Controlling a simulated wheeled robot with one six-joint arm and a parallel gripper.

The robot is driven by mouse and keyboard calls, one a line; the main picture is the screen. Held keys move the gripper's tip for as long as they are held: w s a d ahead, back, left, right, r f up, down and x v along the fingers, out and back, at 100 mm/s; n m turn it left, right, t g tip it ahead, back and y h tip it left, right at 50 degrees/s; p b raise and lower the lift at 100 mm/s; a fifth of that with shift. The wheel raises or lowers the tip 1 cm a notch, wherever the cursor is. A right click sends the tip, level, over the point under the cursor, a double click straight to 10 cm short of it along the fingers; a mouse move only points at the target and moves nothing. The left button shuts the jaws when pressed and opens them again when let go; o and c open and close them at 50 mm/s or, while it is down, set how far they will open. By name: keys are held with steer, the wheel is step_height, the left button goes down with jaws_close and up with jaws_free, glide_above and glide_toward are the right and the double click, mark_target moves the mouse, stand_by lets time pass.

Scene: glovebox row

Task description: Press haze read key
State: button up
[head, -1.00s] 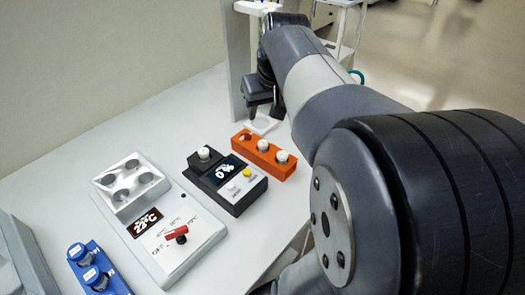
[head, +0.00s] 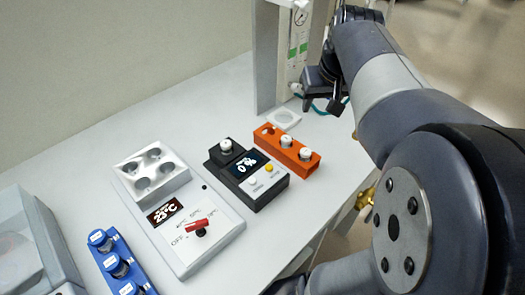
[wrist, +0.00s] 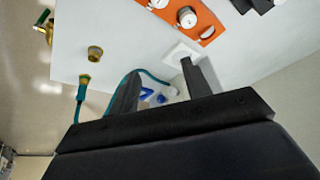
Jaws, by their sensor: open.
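The black meter (head: 270,190) stands on the bench in the middle of the head view. Its screen (head: 247,167) reads about 0%. A yellow key (head: 269,168) and a white key (head: 254,183) sit below the screen; I cannot read which is the haze read key. A white-capped vial (head: 226,146) stands in the well at the meter's back. My gripper (head: 318,100) is open and empty, above the bench's far end, up and right of the meter and apart from it. In the wrist view its two fingers (wrist: 160,78) are spread; the meter's keys do not show there.
An orange rack (head: 303,154) with capped vials stands right of the meter. Left are a heater (head: 222,232) with a red knob and a blue vial rack (head: 121,267). A white square holder (head: 285,118) and an upright panel (head: 270,60) stand behind. Brass fittings (head: 367,196) project at the right edge.

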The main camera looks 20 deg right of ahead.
jaws_close()
stand_by(0.3)
stand_by(1.3)
